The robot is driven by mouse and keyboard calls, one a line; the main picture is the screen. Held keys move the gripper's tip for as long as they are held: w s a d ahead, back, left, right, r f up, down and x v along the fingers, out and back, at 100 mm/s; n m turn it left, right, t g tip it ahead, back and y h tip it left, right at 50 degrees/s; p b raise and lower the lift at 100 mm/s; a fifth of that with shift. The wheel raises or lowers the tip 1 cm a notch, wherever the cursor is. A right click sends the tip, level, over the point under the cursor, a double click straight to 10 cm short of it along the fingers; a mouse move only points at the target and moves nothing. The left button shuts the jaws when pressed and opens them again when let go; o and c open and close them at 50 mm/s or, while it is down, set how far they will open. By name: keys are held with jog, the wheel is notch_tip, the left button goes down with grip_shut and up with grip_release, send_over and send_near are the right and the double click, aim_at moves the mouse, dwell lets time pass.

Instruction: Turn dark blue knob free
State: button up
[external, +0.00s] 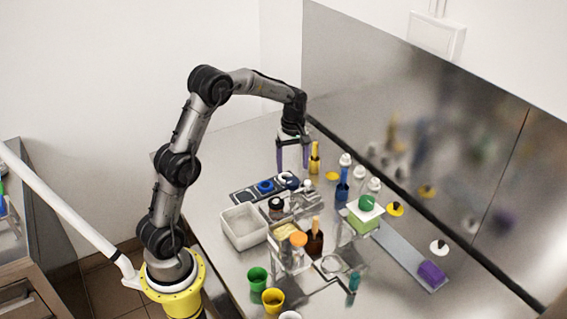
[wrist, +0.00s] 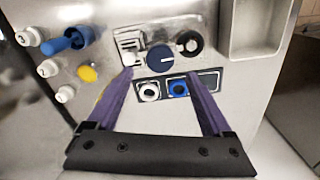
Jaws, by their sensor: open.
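The dark blue knob (wrist: 160,58) is round with a short white pointer line and sits on a light metal block in the wrist view. My gripper (wrist: 160,73) is open, with its two purple fingers on either side of the knob's lower area and nothing held between them. I cannot tell whether a finger touches the knob. In the external view my gripper (external: 292,168) points down over the back of the steel table. The knob is too small there to pick out surely.
A black knob (wrist: 189,44) sits beside the dark blue one. A dark strip holds a blue ring (wrist: 179,88) and a white ring (wrist: 149,91). White-capped bottles (wrist: 48,68) stand left in the wrist view. A white tray (external: 245,228) and yellow bottle (external: 315,158) are nearby.

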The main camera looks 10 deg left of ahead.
aim_at(292, 180)
jog(key=shift+f, duration=2.75)
jog(key=shift+c, duration=0.2)
grip_shut()
